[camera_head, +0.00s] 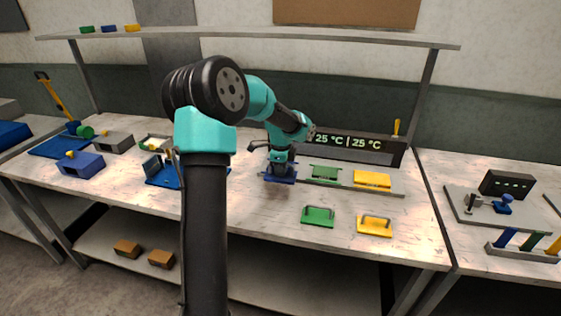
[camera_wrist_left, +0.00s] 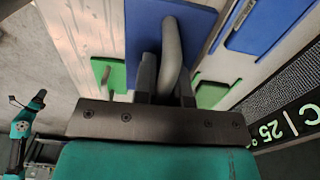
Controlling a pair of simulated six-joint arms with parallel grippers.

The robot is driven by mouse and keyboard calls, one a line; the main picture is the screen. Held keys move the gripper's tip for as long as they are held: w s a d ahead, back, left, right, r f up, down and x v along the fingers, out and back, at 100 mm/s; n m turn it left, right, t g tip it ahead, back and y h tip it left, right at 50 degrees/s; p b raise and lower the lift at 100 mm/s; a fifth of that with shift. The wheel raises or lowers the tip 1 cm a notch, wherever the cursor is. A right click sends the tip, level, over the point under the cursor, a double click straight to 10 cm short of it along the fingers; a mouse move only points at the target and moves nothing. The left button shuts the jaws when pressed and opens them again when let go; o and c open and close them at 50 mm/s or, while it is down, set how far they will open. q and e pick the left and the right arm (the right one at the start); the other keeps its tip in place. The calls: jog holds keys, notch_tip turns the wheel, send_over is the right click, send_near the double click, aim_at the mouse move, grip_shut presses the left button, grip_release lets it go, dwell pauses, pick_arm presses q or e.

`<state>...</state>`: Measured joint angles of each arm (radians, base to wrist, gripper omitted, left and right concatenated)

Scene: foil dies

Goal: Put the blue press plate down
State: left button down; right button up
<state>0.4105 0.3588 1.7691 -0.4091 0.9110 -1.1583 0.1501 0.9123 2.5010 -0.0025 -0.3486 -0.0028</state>
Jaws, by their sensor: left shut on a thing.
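My left gripper (camera_head: 281,163) is shut on the upright grey handle of the blue press plate (camera_head: 279,179). In the left wrist view the fingers (camera_wrist_left: 165,85) close around that handle above the plate (camera_wrist_left: 145,25). The plate is in front of a blue block (camera_wrist_left: 268,25) in the rail; I cannot tell whether it touches anything below. A green block (camera_head: 324,173) and a yellow block (camera_head: 372,179) sit along the rail to the right. A teal arm, seemingly my right, shows at the left wrist view's lower left; its jaws are too small to read.
A green plate (camera_head: 318,216) and a yellow plate (camera_head: 375,226), both with handles, lie on the table's front right. A display reading 25 °C (camera_head: 350,146) stands behind the rail. A blue fixture (camera_head: 160,173) stands left of my arm.

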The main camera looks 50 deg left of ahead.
pick_arm(q)
jog(key=w+a, duration=0.3)
jog(key=w+a+f, duration=0.1)
jog(key=w+a, duration=0.2)
jog(key=a, duration=0.1)
jog(key=w+a, duration=0.3)
jog(key=a, duration=0.1)
jog(key=shift+w+f, duration=0.15)
jog(key=shift+w, duration=0.1)
jog(key=shift+f, duration=1.75)
jog(key=shift+f, duration=0.2)
jog(key=c, duration=1.2)
grip_release()
jog(key=shift+d, duration=0.1)
jog(key=shift+o, duration=0.2)
jog(key=shift+r, duration=0.15)
